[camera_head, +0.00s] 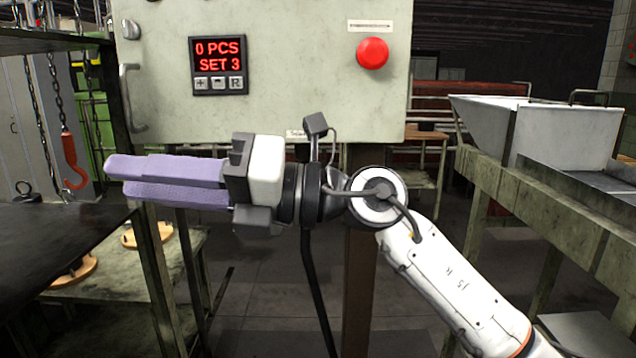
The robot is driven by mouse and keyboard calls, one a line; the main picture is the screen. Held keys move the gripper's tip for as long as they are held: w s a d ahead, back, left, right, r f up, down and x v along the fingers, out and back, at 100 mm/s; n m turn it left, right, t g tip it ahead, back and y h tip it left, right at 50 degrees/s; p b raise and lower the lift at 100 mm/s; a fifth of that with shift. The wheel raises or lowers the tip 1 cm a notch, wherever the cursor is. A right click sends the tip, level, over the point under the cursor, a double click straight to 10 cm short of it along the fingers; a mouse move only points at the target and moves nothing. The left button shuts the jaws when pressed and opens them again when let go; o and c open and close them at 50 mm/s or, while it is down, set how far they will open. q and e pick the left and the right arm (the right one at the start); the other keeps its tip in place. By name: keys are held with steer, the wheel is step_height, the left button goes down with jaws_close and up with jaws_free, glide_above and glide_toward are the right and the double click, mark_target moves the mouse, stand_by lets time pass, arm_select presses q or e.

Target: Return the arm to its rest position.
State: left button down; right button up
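My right arm comes in from the lower right, its white forearm bent at the wrist. My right gripper (115,178) has lilac fingers that point left across the picture, in front of and below the control panel (280,110). The two fingers lie against each other with only a thin dark line between them, and nothing shows between them. The gripper hangs in free air, with its fingertips near the dark table's edge in the picture. My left gripper is not in view.
The panel has a red button (372,53) and a display (217,65) reading "0 PCS SET 3". A dark table (60,245) stands at left, a green bench (560,205) with a grey hopper (565,130) at right. A red hook (70,160) hangs at far left.

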steer(key=w+d+f+m+t+y, duration=0.1)
steer(key=w+d+f+m+t, duration=0.3)
steer(key=d+m+t, duration=0.4)
steer(key=w+d+f+m+t+y, duration=0.1)
steer(key=w+d+f+m+t, duration=0.3)
steer(key=m, duration=0.6)
steer(key=d+f+m+t+h+p, duration=0.1)
steer(key=d+f+m+t+h, duration=0.1)
steer(key=d+f+m+h, duration=0.4)
steer(key=d+f+m+t+h, duration=0.25)
steer(key=f+m, duration=0.25)
steer(key=f, duration=0.4)
steer(key=d+f+m+t+h+p, duration=0.1)
steer(key=d+f+m+t+h, duration=0.15)
steer(key=f+m+h, duration=0.35)
steer(key=s+d+f+m+g+h, duration=0.1)
steer(key=s+d+f+m+g, duration=0.2)
steer(key=f, duration=0.6)
steer(key=s+d+f+m+g+h, duration=0.1)
steer(key=s+d+f+g+h, duration=0.1)
steer(key=s+d+f, duration=0.45)
steer(key=s+d+f+m+g+h, duration=0.1)
steer(key=s+f+g, duration=0.4)
steer(key=s+f, duration=0.8)
steer(key=shift+s+f+m, duration=0.4)
steer(key=shift+s+m, duration=0.35)
steer(key=shift+m, duration=0.15)
steer(key=shift+o, duration=0.7)
steer(key=shift+s, duration=0.1)
